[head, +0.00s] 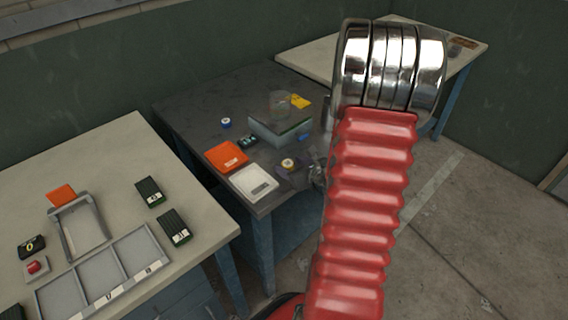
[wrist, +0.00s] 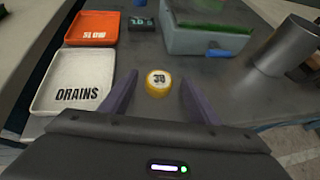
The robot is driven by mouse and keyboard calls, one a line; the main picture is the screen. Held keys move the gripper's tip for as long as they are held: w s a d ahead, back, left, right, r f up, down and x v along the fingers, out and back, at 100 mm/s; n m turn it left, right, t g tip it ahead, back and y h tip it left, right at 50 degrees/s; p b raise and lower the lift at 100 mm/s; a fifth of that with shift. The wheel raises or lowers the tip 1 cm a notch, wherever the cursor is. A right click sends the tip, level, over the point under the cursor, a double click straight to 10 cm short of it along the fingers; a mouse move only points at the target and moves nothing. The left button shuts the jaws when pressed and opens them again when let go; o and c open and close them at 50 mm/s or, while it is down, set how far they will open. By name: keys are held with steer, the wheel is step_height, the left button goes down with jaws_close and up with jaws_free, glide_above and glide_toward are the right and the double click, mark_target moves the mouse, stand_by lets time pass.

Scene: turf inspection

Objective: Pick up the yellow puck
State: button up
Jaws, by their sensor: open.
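The yellow puck (wrist: 158,83) has a pale top with dark marks and lies flat on the dark table. It also shows in the head view (head: 289,163), near the table's front edge, right of the white tray. My gripper (wrist: 159,77) is open, its two purple fingers pointing forward with one on each side of the puck. Gaps show between the puck and both fingers, and nothing is held. In the head view my gripper is mostly hidden behind my red arm; a dark part shows near the puck.
Left of the puck are a white tray (wrist: 72,82) marked DRAINS and an orange tray (wrist: 92,30). A grey-green box (wrist: 207,38) stands beyond it, with a metal cylinder (wrist: 287,48) to the right. Another table (head: 100,190) with several items stands at the left.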

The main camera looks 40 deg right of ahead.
mark_target(291, 166)
steer(key=shift+w, duration=0.1)
stand_by(0.4)
steer(key=c, duration=1.1)
steer(key=shift+r, duration=5)
